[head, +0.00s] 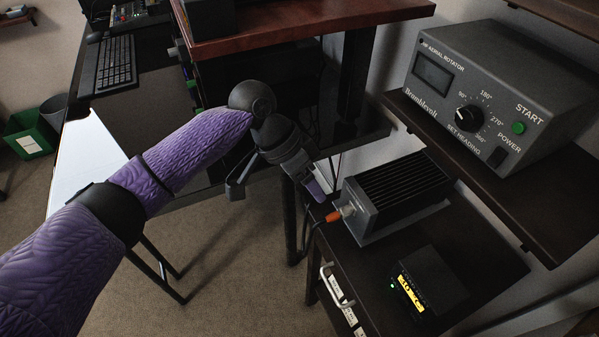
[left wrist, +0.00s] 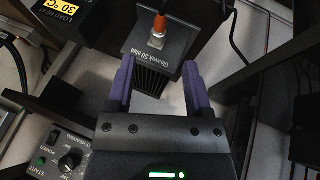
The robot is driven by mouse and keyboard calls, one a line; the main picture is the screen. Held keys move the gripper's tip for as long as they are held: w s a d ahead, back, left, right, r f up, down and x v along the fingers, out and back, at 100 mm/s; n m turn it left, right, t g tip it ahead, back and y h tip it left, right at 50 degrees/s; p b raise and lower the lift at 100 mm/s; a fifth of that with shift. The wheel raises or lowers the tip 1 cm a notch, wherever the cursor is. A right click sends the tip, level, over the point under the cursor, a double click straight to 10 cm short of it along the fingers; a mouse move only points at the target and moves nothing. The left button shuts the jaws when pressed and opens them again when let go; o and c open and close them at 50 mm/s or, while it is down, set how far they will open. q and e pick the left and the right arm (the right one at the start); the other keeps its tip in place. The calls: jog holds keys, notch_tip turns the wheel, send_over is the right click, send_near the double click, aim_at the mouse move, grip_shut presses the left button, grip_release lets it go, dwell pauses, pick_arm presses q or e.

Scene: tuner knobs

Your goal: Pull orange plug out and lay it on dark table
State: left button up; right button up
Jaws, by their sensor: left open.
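The orange plug (head: 332,217) is on the front end of a black finned box (head: 393,203) on the dark table (head: 455,268), with a dark cable running down from it. In the left wrist view the orange plug (left wrist: 158,25) joins a silver connector on the box's labelled end plate (left wrist: 160,58). My left gripper (head: 272,191) is open and empty in the head view, its purple fingertip close to the left of the plug. In the left wrist view the fingers of my left gripper (left wrist: 158,85) are apart, short of the plug. My right gripper is not in view.
A small black display box (head: 431,279) with a yellow readout stands at the front of the dark table. A grey rotator unit (head: 490,95) sits on a shelf at the right. A reddish wooden desktop (head: 300,22) is above and behind my left arm. Table space right of the display is bare.

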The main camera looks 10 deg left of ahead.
aim_at(331, 214)
pick_arm(q)
jog(key=b+x, duration=0.3)
jog(key=x, duration=0.4)
jog(key=shift+f, duration=0.4)
jog(key=shift+d+f, duration=0.3)
jog(key=c, duration=0.4)
grip_shut()
jog(key=shift+s+a+r+p, duration=0.2)
jog(key=shift+s+a+p, duration=0.2)
jog(key=shift+a+p, duration=0.3)
jog(key=shift+s+a+f+p, duration=0.1)
jog(key=shift+s+a+p, duration=0.7)
jog(key=shift+a+p, duration=0.25)
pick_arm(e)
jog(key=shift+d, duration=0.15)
